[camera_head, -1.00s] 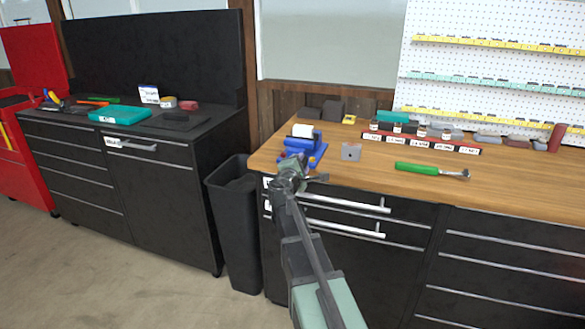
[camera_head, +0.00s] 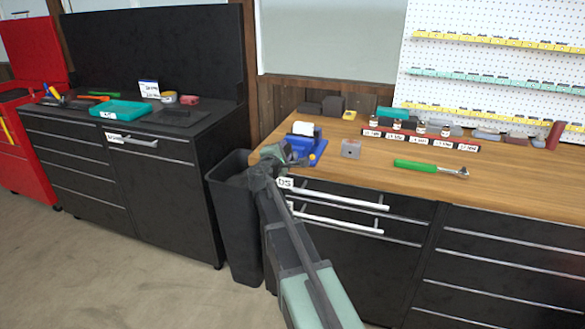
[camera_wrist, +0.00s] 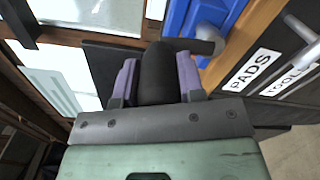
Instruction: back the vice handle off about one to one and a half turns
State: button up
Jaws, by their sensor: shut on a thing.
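The blue vice (camera_head: 301,148) stands at the left front corner of the wooden bench, with a white block (camera_head: 304,129) at its jaws. In the wrist view the vice's blue body (camera_wrist: 186,18) shows at the top, with a grey rounded screw end (camera_wrist: 208,38) in front of it. My gripper (camera_head: 272,156) is at the vice's left front side. Its purple fingers (camera_wrist: 158,82) are shut on the vice handle's black grip (camera_wrist: 158,70), which stands between them beside the screw end. The head view is too small to show the grip.
A grey block (camera_head: 350,149) and a green-handled tool (camera_head: 430,168) lie on the bench (camera_head: 510,190) to the right of the vice. Long drawer handles (camera_head: 335,201) run below the bench edge. A black bin (camera_head: 233,220) stands in the gap to the left.

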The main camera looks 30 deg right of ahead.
jog(key=shift+w+a+f+b, duration=0.9)
jog(key=shift+w+f+b, duration=0.05)
jog(key=shift+w, duration=0.15)
grip_shut()
jog(key=f+b, duration=0.1)
jog(key=w+a+f+b, duration=0.1)
jog(key=f+b, duration=0.1)
jog(key=shift+w+a, duration=0.15)
jog(key=shift+w, duration=0.15)
jog(key=o, duration=1.3)
grip_release()
jog(key=shift+v, duration=4.45)
